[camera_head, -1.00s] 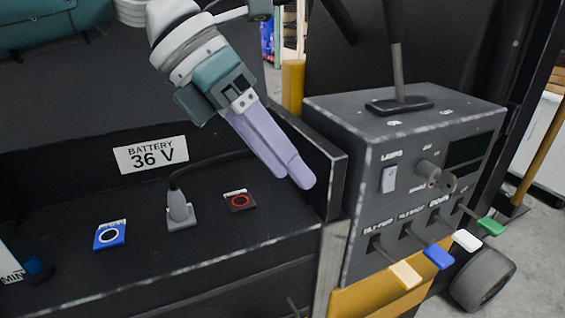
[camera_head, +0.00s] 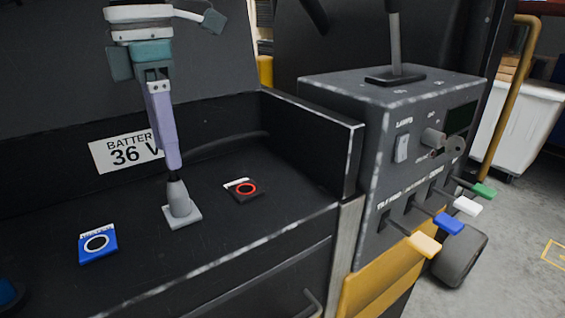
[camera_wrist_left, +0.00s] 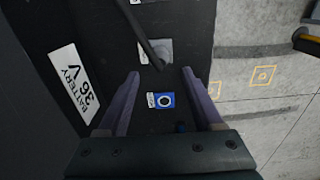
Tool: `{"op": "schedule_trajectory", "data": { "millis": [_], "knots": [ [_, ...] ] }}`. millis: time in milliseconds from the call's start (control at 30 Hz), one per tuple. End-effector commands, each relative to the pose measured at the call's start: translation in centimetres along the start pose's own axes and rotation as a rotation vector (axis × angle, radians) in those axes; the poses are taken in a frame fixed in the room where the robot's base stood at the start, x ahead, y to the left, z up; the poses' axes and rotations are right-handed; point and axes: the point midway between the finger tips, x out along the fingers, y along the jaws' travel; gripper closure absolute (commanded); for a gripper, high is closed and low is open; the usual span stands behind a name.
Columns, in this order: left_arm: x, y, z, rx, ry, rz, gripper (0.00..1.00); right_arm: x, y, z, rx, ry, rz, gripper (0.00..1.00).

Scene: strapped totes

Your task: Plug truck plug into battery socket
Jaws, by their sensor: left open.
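The grey plug (camera_head: 178,196) stands upright on a light grey square plate (camera_head: 187,219) on the black battery top. A dark cable leads to it in the left wrist view. A blue square with a ringed round face (camera_head: 98,243) lies to its left, and a dark square with a red ring (camera_head: 243,189) to its right. Either could be a socket; I cannot tell which. My left gripper (camera_head: 173,163) points down just above the plug, overlapping its top in the head view. Its fingers (camera_wrist_left: 160,74) are apart in the left wrist view, with the plug's plate (camera_wrist_left: 158,54) beyond the tips. My right gripper is not in view.
A "BATTERY 36 V" label (camera_head: 126,151) is on the wall behind. A black side wall (camera_head: 318,142) and the grey control box (camera_head: 385,115) with coloured levers stand to the right. A blue round thing (camera_head: 10,293) is at the lower left.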

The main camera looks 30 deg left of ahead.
Motion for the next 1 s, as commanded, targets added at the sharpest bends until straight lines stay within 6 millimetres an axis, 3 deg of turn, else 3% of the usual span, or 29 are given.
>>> {"op": "schedule_trajectory", "data": {
  "millis": [267,800,1000],
  "knots": [
    [1.3,-0.1,0.0,0.001,0.0,-0.001,0.32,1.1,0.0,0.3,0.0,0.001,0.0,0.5],
    [8.3,-0.1,0.0,0.0,0.0,-0.001,0.32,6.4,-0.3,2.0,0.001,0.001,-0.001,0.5],
    [9.1,-0.1,0.0,0.001,0.0,-0.001,0.32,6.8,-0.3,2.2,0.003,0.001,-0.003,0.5]
  ]
}}
